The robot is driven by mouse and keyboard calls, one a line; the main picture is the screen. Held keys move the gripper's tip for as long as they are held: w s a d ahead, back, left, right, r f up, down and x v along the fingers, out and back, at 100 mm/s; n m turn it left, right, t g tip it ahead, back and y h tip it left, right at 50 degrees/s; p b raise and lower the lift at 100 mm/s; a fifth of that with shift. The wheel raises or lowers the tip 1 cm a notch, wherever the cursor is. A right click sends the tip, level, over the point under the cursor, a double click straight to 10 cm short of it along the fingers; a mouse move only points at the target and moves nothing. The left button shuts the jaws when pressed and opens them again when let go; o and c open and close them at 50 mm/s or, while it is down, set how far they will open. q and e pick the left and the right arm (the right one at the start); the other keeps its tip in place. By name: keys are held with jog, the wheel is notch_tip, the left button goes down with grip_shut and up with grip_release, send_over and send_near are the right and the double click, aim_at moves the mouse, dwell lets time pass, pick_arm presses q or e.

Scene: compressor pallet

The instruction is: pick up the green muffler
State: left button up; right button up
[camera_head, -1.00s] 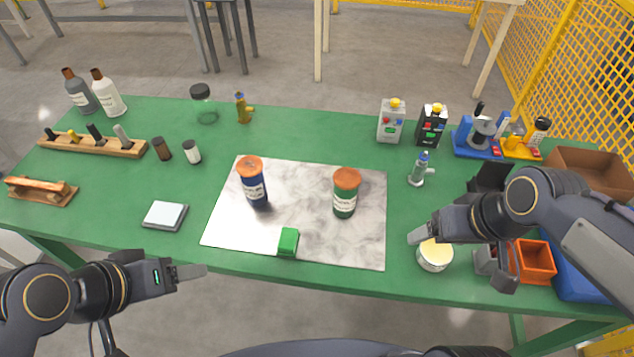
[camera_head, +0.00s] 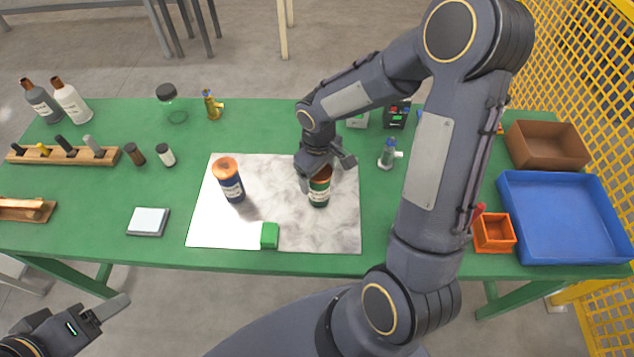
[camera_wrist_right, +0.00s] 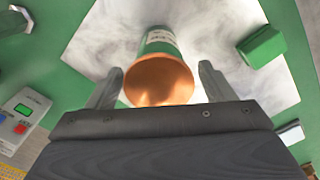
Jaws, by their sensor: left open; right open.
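The green muffler (camera_head: 319,190) is a green canister with a copper-coloured top and a white label. It stands upright on the marbled white mat (camera_head: 285,230). My right gripper (camera_head: 325,172) is directly over it, open, and partly covers its top. In the right wrist view the muffler (camera_wrist_right: 158,75) lies between the two open fingers (camera_wrist_right: 158,88), with a gap visible on each side. I cannot tell whether the fingers reach below its top rim. My left gripper (camera_head: 105,312) is open and empty, off the table's front edge at lower left.
A blue canister with an orange top (camera_head: 230,180) stands left of the muffler on the mat. A green block (camera_head: 269,235) lies at the mat's front edge. A grey-green dispenser (camera_head: 388,153) stands to the right. A blue tray (camera_head: 560,252) and orange bin (camera_head: 493,232) are further right.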

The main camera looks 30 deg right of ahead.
jog(key=shift+f, duration=1.4)
jog(key=c, duration=1.2)
jog(key=shift+r, duration=0.15)
